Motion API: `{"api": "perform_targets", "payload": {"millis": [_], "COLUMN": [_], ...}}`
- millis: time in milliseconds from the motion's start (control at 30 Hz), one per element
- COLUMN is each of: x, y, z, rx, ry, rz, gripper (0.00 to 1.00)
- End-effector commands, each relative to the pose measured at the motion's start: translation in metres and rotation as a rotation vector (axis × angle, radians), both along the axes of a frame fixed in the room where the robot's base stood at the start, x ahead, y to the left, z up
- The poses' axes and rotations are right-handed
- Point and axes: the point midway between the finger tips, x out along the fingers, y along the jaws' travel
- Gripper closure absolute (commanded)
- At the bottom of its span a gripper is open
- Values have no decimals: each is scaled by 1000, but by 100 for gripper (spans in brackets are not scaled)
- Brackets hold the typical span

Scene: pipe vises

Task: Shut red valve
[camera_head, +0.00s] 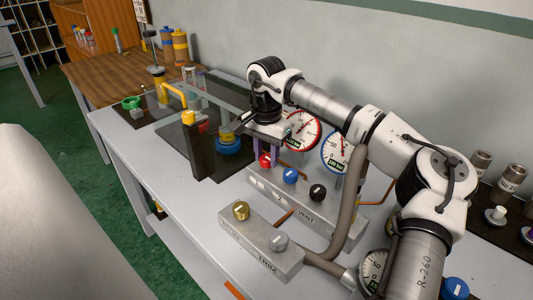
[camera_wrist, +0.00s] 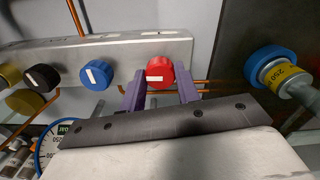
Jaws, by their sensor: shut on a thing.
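The red valve (camera_head: 265,161) is a round knob on the left end of a grey manifold block in the head view. In the wrist view the red valve (camera_wrist: 160,70) has a white pointer mark that lies nearly level. My gripper (camera_head: 266,150) has purple fingers that reach down to the knob. In the wrist view my gripper (camera_wrist: 160,78) has one finger on each side of the red valve, shut on it. The fingers hide parts of the knob's sides.
A blue knob (camera_head: 290,176) and a black knob (camera_head: 317,192) share the manifold (camera_head: 348,218). A front block (camera_head: 232,229) carries yellow and grey knobs. Red-rimmed (camera_head: 303,130) and blue-rimmed (camera_head: 335,151) gauges stand behind. A blue-capped fitting (camera_wrist: 270,68) is beside the red valve.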

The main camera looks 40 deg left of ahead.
Motion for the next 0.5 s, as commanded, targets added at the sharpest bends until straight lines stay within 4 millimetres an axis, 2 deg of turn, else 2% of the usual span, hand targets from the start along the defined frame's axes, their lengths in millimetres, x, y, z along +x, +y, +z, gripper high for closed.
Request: {"api": "perform_targets", "payload": {"millis": [267,500], "x": [1,1], "y": [0,0], "z": [1,1], "rx": [-1,0], "ry": [-1,-2], "rz": [-63,-227], "gripper": [91,91]}}
